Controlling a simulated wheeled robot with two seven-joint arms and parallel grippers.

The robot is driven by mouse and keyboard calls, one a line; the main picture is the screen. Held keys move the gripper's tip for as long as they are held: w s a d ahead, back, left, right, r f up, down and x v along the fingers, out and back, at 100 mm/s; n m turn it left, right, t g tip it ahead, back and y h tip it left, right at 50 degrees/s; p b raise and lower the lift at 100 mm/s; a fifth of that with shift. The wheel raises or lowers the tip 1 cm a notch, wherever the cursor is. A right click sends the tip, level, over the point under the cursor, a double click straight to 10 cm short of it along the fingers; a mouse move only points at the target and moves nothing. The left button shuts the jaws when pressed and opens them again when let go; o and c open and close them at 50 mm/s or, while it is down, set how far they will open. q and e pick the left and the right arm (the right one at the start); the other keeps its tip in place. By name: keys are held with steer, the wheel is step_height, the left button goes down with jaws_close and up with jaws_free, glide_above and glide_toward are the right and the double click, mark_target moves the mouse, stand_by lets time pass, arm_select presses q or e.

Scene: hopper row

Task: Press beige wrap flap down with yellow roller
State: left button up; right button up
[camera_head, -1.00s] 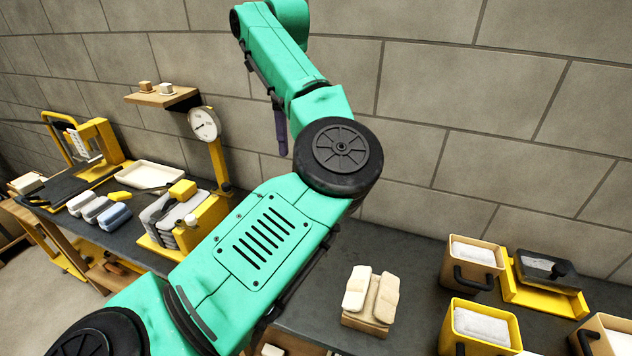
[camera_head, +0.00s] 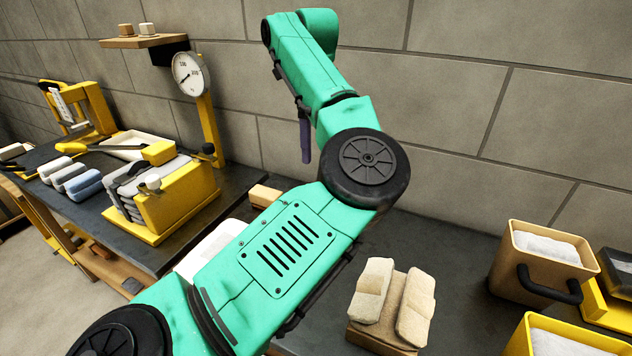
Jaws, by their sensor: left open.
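A beige wrap (camera_head: 416,307) with two raised padded flaps sits on a tan block on the dark bench, right of my left arm. The flaps lean side by side with a gap between them. My left gripper (camera_head: 305,140) is mostly hidden behind the green arm; only a slim dark purple part hangs below the wrist, far above the bench and up and left of the wrap. It is open, and nothing shows held in it. I cannot pick out the yellow roller for certain. My right gripper is not in view.
A tan bin (camera_head: 505,268) with a black handle and a yellow bin (camera_head: 515,345) stand right of the wrap. A yellow rack (camera_head: 180,198) and a dial gauge (camera_head: 188,74) stand at left. Bare bench lies behind the wrap. My arm hides part of the bench.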

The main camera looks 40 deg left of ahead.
arm_select(q)
step_height(320, 180, down, 17)
steer(key=shift+s+r+b, duration=0.1)
steer(key=shift+b, duration=0.3)
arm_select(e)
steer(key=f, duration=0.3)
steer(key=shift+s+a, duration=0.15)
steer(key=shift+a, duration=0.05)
arm_select(q)
jaws_close()
steer(key=c, duration=0.9)
jaws_free()
steer(key=shift+c, duration=0.2)
jaws_close()
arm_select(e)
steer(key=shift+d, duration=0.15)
arm_select(q)
steer(key=shift+r, duration=0.1)
